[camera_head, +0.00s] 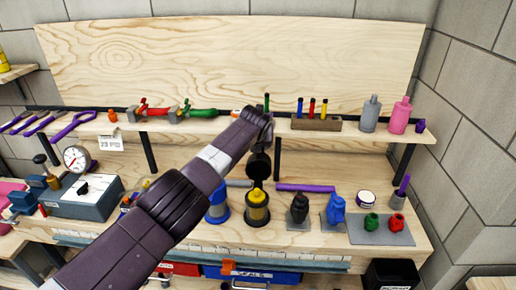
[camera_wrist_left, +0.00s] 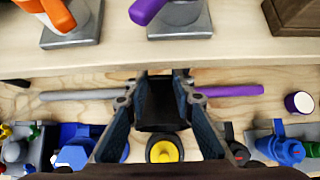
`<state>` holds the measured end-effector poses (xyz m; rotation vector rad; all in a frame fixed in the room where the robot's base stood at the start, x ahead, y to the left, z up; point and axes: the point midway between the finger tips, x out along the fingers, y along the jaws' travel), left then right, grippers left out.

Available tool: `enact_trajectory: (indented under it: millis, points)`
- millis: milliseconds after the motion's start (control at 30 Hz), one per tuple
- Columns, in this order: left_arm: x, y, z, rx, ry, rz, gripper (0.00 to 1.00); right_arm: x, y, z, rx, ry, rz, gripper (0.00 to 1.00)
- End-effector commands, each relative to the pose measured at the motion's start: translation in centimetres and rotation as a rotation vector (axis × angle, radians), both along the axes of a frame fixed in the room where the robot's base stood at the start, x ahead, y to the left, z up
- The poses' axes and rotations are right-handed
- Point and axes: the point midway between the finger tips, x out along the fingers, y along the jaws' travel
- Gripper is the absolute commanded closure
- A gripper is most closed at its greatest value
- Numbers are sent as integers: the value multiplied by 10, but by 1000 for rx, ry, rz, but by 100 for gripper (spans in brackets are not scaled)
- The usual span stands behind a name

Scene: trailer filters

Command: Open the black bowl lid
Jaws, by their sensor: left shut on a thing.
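The black bowl (camera_head: 257,216) stands on the workbench with a yellow filter (camera_head: 257,197) in it. Its black lid (camera_head: 258,166) is above the bowl, raised and tilted so that the yellow filter shows. My left gripper (camera_head: 261,146) reaches in from the left over the shelf edge and is shut on the lid. In the left wrist view the black lid (camera_wrist_left: 162,117) sits between my two fingers, with the yellow filter (camera_wrist_left: 164,151) just below it. The lid's hinge is hidden. My right gripper is not in view.
A blue bowl (camera_head: 217,208) stands left of the black bowl, and black and blue parts on stands are to its right. A purple bar (camera_head: 306,188) lies behind. The shelf (camera_head: 345,128) above carries bottles and a tool block (camera_head: 316,124), close to my left arm.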

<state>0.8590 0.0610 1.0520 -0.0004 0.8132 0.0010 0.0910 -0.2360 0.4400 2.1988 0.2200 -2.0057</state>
Motion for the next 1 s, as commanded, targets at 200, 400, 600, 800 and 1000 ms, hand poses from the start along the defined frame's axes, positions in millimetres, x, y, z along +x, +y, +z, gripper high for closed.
enact_trajectory:
  millis: [200,400,600,800,1000]
  points:
    - [5,-2,11,1,-16,-4,100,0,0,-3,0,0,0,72]
    - [5,-2,12,2,-15,-5,100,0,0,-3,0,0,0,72]
    - [5,-1,12,2,-16,-5,76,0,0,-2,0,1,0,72]
    - [4,-1,9,1,-9,-3,59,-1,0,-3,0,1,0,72]
    - [3,-1,6,1,-4,-2,59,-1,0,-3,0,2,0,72]
